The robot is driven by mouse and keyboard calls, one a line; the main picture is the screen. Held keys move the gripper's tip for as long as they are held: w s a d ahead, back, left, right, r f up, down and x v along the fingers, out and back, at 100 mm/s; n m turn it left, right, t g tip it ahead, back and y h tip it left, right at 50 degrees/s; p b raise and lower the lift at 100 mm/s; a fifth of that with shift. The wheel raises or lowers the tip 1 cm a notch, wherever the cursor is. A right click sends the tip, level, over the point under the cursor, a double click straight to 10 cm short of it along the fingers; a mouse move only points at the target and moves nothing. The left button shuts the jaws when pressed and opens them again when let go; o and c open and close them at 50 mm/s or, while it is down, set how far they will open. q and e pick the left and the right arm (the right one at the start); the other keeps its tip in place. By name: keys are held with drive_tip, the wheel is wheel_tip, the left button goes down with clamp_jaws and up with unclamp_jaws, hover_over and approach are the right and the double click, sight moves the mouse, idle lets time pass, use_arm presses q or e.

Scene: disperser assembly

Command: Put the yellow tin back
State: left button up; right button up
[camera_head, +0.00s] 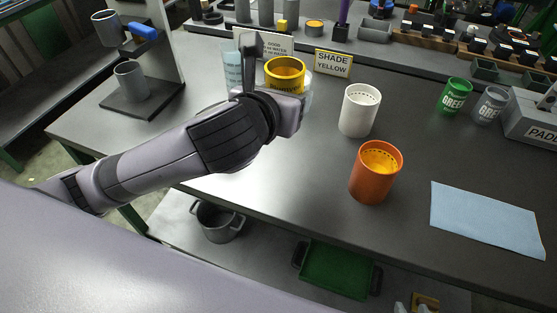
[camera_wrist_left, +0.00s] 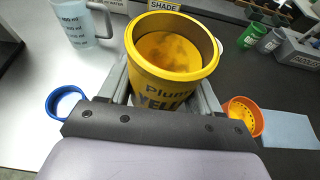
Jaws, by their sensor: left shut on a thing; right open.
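The yellow tin (camera_head: 285,72) is near the back of the table, left of the "SHADE YELLOW" sign (camera_head: 333,63). It looks roughly upright, with yellow contents inside. My left gripper (camera_wrist_left: 172,85) is shut on the tin; its fingers lie on either side of it in the left wrist view. My left forearm and wrist hide the tin's lower part in the head view, so I cannot tell whether it touches the table.
A clear measuring jug (camera_wrist_left: 80,22) stands left of the tin. A white perforated cup (camera_head: 359,112) and an orange cup (camera_head: 375,175) stand to the right. Green (camera_head: 454,97) and grey (camera_head: 490,106) tins and a blue sheet (camera_head: 486,220) lie farther right. A blue-rimmed cup (camera_wrist_left: 52,104) is near my left wrist.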

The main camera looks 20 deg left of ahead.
sight(282, 168)
use_arm(q)
wheel_tip(282, 168, down, 15)
drive_tip(key=b, duration=0.3)
drive_tip(key=shift+f, duration=0.2)
drive_tip(key=shift+f, duration=0.15)
drive_tip(key=o, duration=1.2)
drive_tip(key=shift+s+r, duration=0.1)
drive_tip(key=shift+r, duration=0.1)
drive_tip(key=p+v, duration=0.1)
drive_tip(key=v, duration=1.1)
